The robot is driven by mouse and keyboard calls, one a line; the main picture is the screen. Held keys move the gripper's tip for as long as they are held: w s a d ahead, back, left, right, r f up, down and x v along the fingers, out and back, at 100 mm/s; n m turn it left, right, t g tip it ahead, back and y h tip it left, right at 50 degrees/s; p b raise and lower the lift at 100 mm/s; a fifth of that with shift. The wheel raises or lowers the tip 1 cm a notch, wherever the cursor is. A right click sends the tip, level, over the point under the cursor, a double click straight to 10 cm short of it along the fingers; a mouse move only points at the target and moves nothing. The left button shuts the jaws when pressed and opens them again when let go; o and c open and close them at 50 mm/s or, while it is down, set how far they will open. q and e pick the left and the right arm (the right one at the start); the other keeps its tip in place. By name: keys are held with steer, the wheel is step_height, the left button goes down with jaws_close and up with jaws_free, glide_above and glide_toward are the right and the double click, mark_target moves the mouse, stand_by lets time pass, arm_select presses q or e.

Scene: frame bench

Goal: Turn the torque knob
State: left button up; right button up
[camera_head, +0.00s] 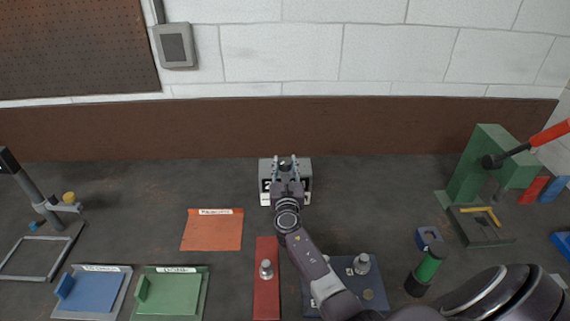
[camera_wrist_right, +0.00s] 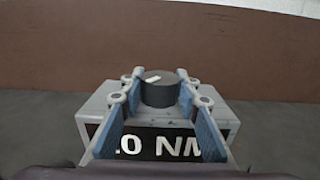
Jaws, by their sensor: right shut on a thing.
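The torque knob (camera_wrist_right: 160,90) is a dark round knob with a white mark on its top. It stands on a grey box (camera_head: 304,172) with a black and white "NM" label (camera_wrist_right: 165,143) on its front, at the back middle of the bench. My right gripper (camera_head: 287,166) reaches over the box from the front. In the right wrist view its two blue-padded fingers (camera_wrist_right: 160,95) stand on either side of the knob and are shut on it. In the head view the gripper hides the knob. My left gripper is not in view.
An orange mat (camera_head: 212,234) lies left of the box. A red plate (camera_head: 266,290) and a dark blue plate (camera_head: 372,283) with metal pegs lie in front. A green press (camera_head: 480,165) with a red-handled lever stands at right. Bench beside the box is clear.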

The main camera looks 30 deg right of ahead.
steer(key=shift+h, duration=0.3)
steer(key=o, duration=1.2)
steer(key=v, duration=1.2)
steer(key=shift+a, duration=0.15)
